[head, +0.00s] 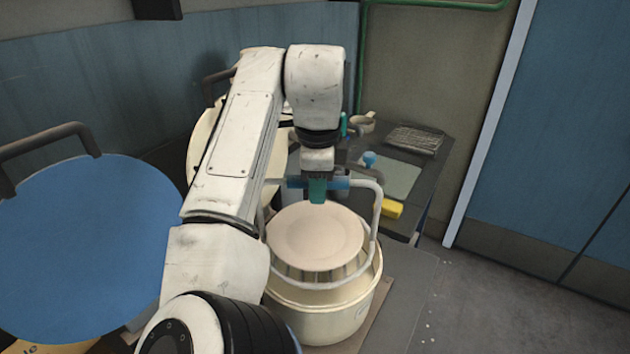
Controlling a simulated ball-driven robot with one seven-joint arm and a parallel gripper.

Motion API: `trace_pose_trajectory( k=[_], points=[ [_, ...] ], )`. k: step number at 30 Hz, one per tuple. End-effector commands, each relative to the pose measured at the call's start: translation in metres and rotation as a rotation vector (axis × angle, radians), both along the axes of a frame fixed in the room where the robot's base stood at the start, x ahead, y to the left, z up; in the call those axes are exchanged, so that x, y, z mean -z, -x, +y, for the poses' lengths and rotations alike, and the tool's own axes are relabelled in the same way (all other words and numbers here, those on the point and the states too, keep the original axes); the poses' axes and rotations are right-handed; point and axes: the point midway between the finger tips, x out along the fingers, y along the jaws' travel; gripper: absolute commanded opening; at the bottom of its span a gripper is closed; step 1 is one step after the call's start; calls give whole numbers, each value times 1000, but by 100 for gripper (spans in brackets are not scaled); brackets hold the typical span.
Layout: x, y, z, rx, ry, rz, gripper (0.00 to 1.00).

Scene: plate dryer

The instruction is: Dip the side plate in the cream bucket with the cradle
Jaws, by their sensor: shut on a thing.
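My gripper (317,190) is shut on the blue grip of the cradle (379,205), a pale wire frame with a tall handle. The side plate (316,236), round and pale beige, lies in the cradle below my gripper, its face up and a little tilted. The cream bucket (330,322) stands directly under them. The cradle's lower ring shows at the bucket's mouth; how far it is inside, I cannot tell. The bucket's inside is mostly hidden by the plate and cradle.
A large blue round lid (90,245) with a grey handle is at left. A cream round piece (203,135) stands behind my arm. A yellow block (392,209), a grey-green mat (388,180) and a grey ribbed item (414,139) lie on the bench behind. Open floor is at right.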

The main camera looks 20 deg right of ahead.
Motion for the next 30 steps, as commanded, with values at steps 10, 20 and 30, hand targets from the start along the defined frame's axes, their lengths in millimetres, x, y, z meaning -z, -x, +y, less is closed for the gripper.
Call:
trace_pose_trajectory(
  k=[10,20,30],
  points=[
    [22,0,0,0,1,-2,0],
    [39,0,0,0,2,-2,0],
    [59,0,0,0,2,-2,0]
  ],
)
